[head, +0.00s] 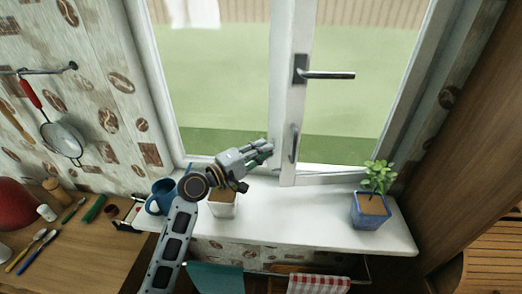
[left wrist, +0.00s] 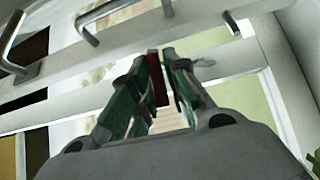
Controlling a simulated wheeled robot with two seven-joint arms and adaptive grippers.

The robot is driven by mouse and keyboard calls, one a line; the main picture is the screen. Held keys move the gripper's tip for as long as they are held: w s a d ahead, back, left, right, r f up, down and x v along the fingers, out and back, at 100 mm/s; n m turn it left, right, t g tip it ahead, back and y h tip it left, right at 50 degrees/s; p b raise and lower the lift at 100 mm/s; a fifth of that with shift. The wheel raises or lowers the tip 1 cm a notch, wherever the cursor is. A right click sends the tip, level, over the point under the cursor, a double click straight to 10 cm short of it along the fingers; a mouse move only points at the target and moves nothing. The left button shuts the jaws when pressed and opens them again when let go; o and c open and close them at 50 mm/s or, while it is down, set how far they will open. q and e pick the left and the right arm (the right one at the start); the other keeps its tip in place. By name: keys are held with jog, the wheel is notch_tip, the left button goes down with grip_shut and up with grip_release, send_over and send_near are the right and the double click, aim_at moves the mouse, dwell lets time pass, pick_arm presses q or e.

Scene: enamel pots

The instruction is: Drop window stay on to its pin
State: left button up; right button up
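My left gripper (head: 266,148) is at the bottom of the window, just left of the central upright. In the left wrist view the tips of its green fingers (left wrist: 160,55) are close together. A narrow dark red strip (left wrist: 158,80) shows between them; I cannot tell whether it is held or lies behind. A curved metal piece (head: 294,143) sits low on the window's upright, right of the fingertips and apparently apart from them. I cannot tell whether it is the stay. I cannot make out the pin. My right gripper is not in view.
A window handle (head: 328,75) sticks out above. On the white sill (head: 300,222) stand a blue mug (head: 161,196), a pale pot (head: 222,205) below my gripper and a blue plant pot (head: 370,211) at right. The sill between the pots is clear.

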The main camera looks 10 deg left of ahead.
pick_arm(q)
jog(key=shift+o, duration=1.2)
jog(key=shift+f, duration=0.1)
jog(key=shift+o, duration=0.2)
jog(key=shift+w+d, duration=0.1)
jog(key=shift+s+a, duration=0.3)
jog(key=shift+a, duration=0.05)
jog(key=v, duration=1.1)
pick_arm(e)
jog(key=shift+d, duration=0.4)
pick_arm(q)
jog(key=shift+c, duration=0.2)
